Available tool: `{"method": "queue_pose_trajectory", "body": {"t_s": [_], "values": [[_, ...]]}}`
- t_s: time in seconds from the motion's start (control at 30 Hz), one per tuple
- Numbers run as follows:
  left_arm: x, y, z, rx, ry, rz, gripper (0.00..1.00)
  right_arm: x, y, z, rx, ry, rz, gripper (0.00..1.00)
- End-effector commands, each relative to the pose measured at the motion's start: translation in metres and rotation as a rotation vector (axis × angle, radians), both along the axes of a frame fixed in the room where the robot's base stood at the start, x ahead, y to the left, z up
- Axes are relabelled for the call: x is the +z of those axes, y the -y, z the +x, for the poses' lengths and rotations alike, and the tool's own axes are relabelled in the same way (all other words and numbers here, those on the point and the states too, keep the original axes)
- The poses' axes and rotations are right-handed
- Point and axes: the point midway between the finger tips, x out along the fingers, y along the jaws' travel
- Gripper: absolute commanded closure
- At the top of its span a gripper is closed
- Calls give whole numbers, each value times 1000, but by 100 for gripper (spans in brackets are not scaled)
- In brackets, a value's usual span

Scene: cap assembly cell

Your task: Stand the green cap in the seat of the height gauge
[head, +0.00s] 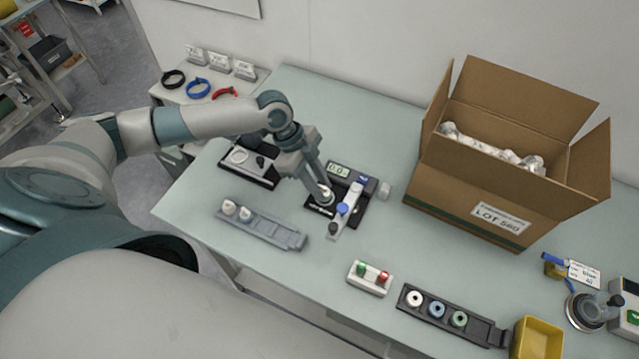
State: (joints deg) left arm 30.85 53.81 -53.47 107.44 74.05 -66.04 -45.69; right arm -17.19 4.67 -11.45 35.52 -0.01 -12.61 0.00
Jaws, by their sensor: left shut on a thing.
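My left gripper (325,194) points down at the black-based gauge with a small digital display (338,170), which looks like the height gauge. It is shut on a small pale thing, mostly hidden between the fingertips, low over the gauge's base. Its colour is not clear, and I cannot tell whether it touches the seat, which the fingers hide. A green ring-shaped piece (459,318) sits in the dark tray (483,331) at the front right, beside a blue and a white one. My right gripper is not in view.
A grey tray (275,233) with two whitish pieces lies left of the gauge. Another black-based device (238,173) stands behind it. A button box (369,278) is in front. A large open carton (465,208) stands right; a yellow bin (537,338) is at front right.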

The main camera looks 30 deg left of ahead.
Motion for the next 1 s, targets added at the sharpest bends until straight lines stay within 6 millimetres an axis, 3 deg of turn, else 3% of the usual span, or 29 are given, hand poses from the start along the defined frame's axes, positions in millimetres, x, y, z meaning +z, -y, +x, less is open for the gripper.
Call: {"method": "queue_pose_trajectory", "body": {"t_s": [0.43,0.47,0.53,1.0], "values": [[-2,0,0,0,0,0,86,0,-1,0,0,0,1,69],[-2,0,0,0,0,0,70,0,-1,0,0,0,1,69],[-2,0,0,0,0,0,55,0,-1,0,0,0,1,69],[6,0,0,0,0,0,55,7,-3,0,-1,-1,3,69]]}}
